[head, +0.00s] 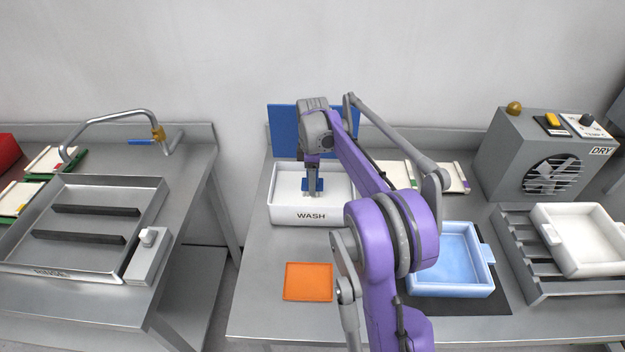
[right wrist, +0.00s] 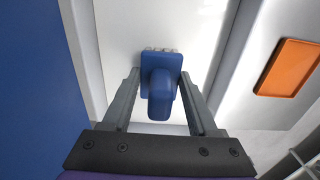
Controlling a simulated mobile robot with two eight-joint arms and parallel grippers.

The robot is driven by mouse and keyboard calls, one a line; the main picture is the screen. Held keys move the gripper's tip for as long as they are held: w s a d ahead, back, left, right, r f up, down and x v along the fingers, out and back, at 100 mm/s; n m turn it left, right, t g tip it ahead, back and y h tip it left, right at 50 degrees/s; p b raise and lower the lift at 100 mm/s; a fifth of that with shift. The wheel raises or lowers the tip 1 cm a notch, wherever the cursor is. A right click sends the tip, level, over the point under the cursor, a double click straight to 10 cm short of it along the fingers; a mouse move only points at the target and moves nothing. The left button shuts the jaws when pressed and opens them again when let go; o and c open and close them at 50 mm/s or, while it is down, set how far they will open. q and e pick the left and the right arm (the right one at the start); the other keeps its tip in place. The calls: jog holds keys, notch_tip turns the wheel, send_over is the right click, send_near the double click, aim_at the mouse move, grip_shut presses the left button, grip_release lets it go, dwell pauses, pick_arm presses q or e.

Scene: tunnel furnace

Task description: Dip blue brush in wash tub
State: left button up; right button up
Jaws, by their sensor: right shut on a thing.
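The white tub (head: 283,212) labelled WASH stands on the right steel bench in the head view. My right gripper (head: 313,182) reaches down into it and is shut on the blue brush (head: 305,187). In the right wrist view the brush (right wrist: 162,85) sits between the fingers of the gripper (right wrist: 160,74), with pale bristles showing at its far edge. The tub's white inside (right wrist: 210,40) shows around it. Whether the bristles touch the tub's bottom I cannot tell. My left gripper is not in view.
A blue panel (head: 283,125) stands behind the tub. An orange mat (head: 308,282) lies in front of it. A pale blue tray (head: 455,290) and a white tray (head: 590,268) on a rack lie to the right. A DRY fan box (head: 505,140) stands at back right.

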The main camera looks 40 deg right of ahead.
jog(key=shift+r+p, duration=1.8)
jog(key=shift+r, duration=1.7)
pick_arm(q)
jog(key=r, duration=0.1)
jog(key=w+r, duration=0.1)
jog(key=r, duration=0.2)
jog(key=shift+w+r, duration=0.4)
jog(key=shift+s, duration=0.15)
pick_arm(e)
jog(key=shift+s+f, duration=0.1)
